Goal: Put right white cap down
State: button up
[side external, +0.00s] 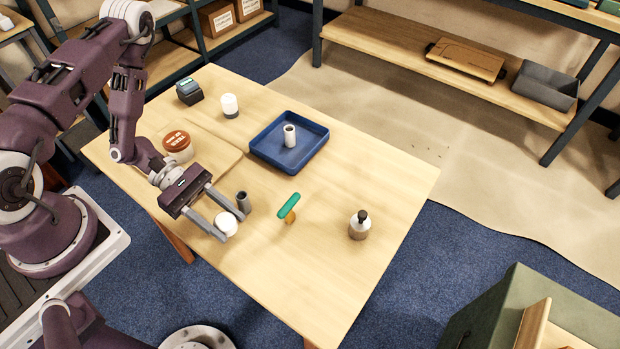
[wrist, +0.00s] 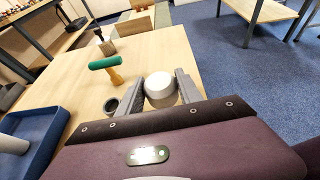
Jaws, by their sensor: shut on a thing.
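A white cap (side external: 226,223) is between the fingers of my gripper (side external: 226,220), which is shut on it. It also shows in the wrist view (wrist: 160,89) between the two grey fingers (wrist: 160,92). The cap is low over the near-left part of the wooden table (side external: 300,260); I cannot tell whether it touches the top. A second white cap or white-topped jar (side external: 229,104) stands at the back left of the table. A small dark grey cylinder (side external: 243,202) stands right beside my gripper, and its open top shows in the wrist view (wrist: 112,104).
A green-handled tool (side external: 289,206) stands right of the grey cylinder. A bottle with a black top (side external: 360,225) is further right. A blue tray (side external: 262,150) holds a light cylinder (side external: 289,136). A red-lidded tin (side external: 177,144) stands on a board. The front of the table is clear.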

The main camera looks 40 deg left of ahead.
jog(key=w+a+r+n+t+y, duration=0.1)
jog(key=w+a+r+n+t, duration=0.25)
jog(key=w+r, duration=0.55)
jog(key=w+a+r+n+t+y, duration=0.25)
jog(key=w+a+r+t, duration=0.2)
jog(key=w+r, duration=0.4)
jog(key=n, duration=0.2)
send_over(377, 163)
notch_tip(377, 163, down, 10)
jog(key=f, duration=0.1)
jog(key=shift+y, duration=0.25)
notch_tip(377, 163, down, 9)
jog(key=shift+f+t, duration=0.3)
jog(key=shift+f, duration=0.15)
jog(key=shift+f, duration=0.15)
jog(key=o, duration=1.3)
